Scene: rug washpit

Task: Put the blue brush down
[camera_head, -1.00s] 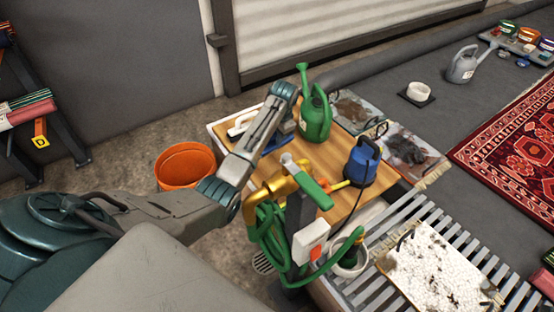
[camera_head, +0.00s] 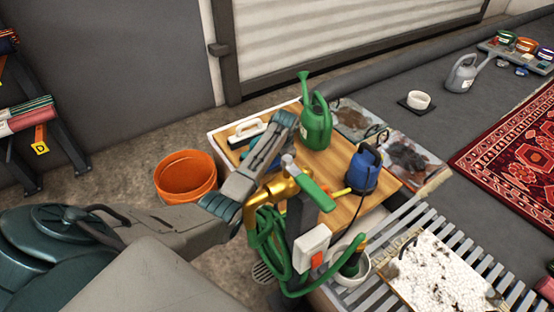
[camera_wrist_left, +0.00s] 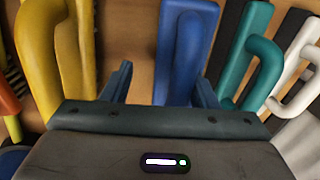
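The blue brush (camera_head: 263,158) is mostly hidden by my left arm in the head view, where only bits of blue show at the left of the wooden table top (camera_head: 349,208). In the left wrist view the blue brush (camera_wrist_left: 180,45) lies ahead, its raised handle pointing between the fingers. My left gripper (camera_wrist_left: 163,85) looks open, with a clear gap between the left finger and the brush; the right finger overlaps the brush's edge. Whether it touches is unclear. My right gripper is not in view.
A yellow handled tool (camera_wrist_left: 45,60) lies left of the blue brush; a teal brush (camera_wrist_left: 250,55) and a white one (camera_wrist_left: 295,70) lie right. An orange bucket (camera_head: 185,178) stands left.

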